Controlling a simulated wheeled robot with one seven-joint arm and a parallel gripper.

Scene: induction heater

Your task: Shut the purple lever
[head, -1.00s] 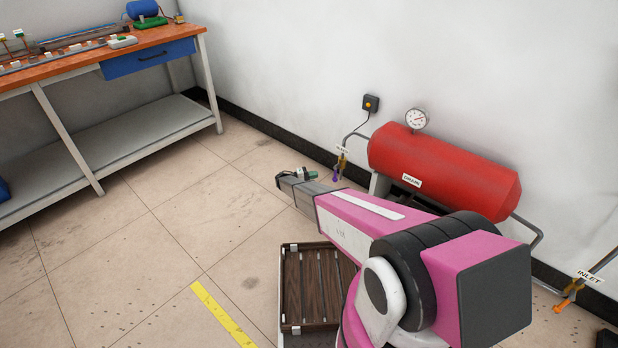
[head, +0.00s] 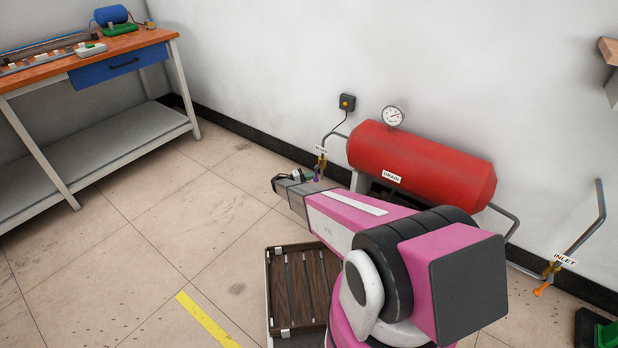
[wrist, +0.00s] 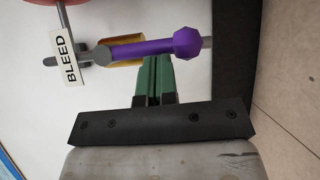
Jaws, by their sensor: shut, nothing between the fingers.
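The purple lever (wrist: 150,47) with a faceted ball end lies across the upper middle of the wrist view, joined to a brass valve (wrist: 124,61) on a grey pipe. A BLEED label (wrist: 69,60) hangs beside it at the left. In the head view the lever (head: 317,174) is small, at the pipe left of the red tank. My gripper (wrist: 154,68) has its green fingers together and empty. Their tips are at the lever's lower edge in the wrist view; I cannot tell whether they touch. In the head view my gripper (head: 290,177) is just left of the lever.
The red tank (head: 425,165) stands against the wall with a gauge and a DRAIN label. An orange lever (head: 542,289) by the INLET label is at the right. A slatted brown crate (head: 302,285) sits below my arm. A workbench (head: 90,62) stands at the left; floor between is clear.

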